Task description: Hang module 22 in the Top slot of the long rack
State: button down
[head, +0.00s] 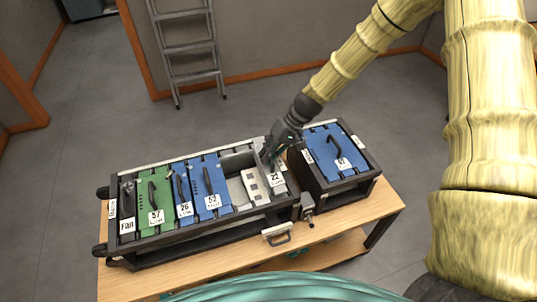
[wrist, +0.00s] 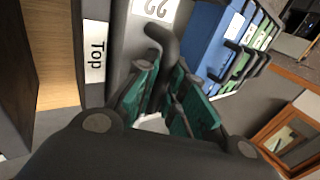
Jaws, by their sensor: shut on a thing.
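Module 22 (head: 277,180) is a narrow light-grey module with a white "22" label, at the right end of the long rack (head: 190,240). My gripper (head: 272,152) is over its far part. In the wrist view, the green-padded fingers (wrist: 165,95) are closed around the module's dark curved handle (wrist: 161,42). The "22" label (wrist: 155,8) shows upside down at the top edge. The "Top" label (wrist: 95,50) is on the rack end beside the module. I cannot tell whether the module is fully seated; my gripper hides part of it.
The long rack also holds the Fan module (head: 127,205), green module 37 (head: 154,200) and blue modules 26 (head: 182,190) and 53 (head: 208,185). An open gap shows a pale panel (head: 255,186). A short rack (head: 345,187) stands close on the right. A ladder (head: 190,47) leans behind.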

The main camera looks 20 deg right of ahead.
jog(key=shift+f+b, duration=0.8)
jog(key=shift+f, duration=0.45)
dwell(0.4)
jog(key=c, duration=1.4)
grip_release()
jog(key=shift+c, duration=0.2)
jog(key=shift+a+r+p+v, duration=0.5)
jog(key=shift+p+v, duration=0.35)
jog(key=shift+v, duration=2.1)
jog(key=shift+a+r+p+v, duration=0.25)
jog(key=shift+a+p+v, duration=0.5)
jog(key=shift+v, duration=2.25)
jog(key=shift+a+r+p+v, duration=0.4)
jog(key=shift+p+v, duration=0.55)
jog(key=shift+v, duration=2)
jog(key=shift+s, duration=0.1)
